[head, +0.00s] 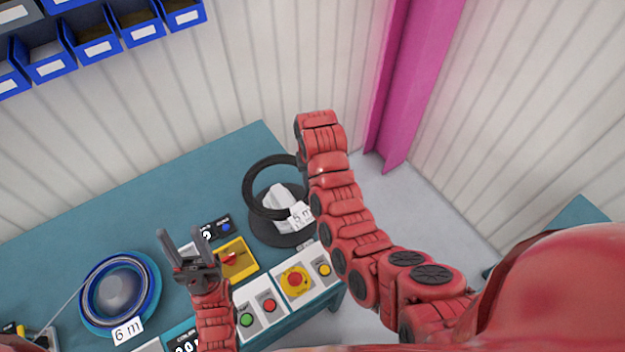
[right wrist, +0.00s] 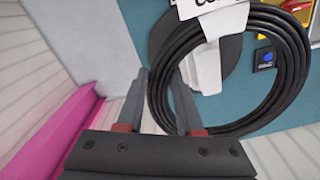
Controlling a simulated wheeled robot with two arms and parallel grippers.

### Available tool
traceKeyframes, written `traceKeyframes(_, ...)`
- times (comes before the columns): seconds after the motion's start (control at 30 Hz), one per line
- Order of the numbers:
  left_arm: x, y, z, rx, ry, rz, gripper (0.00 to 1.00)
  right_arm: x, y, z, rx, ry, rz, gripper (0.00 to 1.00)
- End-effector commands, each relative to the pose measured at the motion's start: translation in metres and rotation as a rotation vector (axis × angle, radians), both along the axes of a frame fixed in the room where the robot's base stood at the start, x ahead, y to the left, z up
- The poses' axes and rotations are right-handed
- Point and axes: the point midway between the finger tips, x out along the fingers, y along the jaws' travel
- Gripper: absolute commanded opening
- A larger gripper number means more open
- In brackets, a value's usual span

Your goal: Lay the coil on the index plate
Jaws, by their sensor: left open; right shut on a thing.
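The black cable coil (head: 252,200) is a ring with a white tag (head: 301,215), seen over the dark round index plate (head: 275,238). The plate's white hub (head: 279,200) shows through the ring. The coil looks raised and offset toward the back left of the plate; the exact gap cannot be told. My right gripper (right wrist: 158,80) is shut on one side of the coil (right wrist: 292,75) in the right wrist view; in the head view my right arm hides it. My left gripper (head: 184,237) is open and empty, above the bench left of the plate.
A blue reel of cable (head: 82,290) with a 6 m label stands at the left. A control panel with buttons (head: 295,282) lines the bench's front edge, beside a yellow switch box (head: 240,262). Blue bins (head: 95,48) hang on the wall. The teal bench (head: 150,210) is clear at the back.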

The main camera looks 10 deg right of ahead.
Motion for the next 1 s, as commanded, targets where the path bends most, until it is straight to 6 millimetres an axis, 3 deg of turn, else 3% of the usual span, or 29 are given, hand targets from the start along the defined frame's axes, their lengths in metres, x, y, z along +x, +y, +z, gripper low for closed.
traceKeyframes(0.17, 0.000, 0.000, 0.002, 0.000, 0.000, 0.000, 0.50, 0.000, 0.000, 0.007, 0.004, 0.001, -0.003, 0.00)
traceKeyframes(0.8, 0.000, 0.000, 0.010, 0.000, 0.000, 0.000, 0.50, 0.001, -0.001, 0.084, 0.003, -0.001, -0.002, 0.00)
traceKeyframes(1.0, 0.000, 0.000, 0.010, 0.000, 0.000, 0.000, 0.50, 0.001, -0.001, 0.100, -0.001, -0.004, 0.000, 0.00)
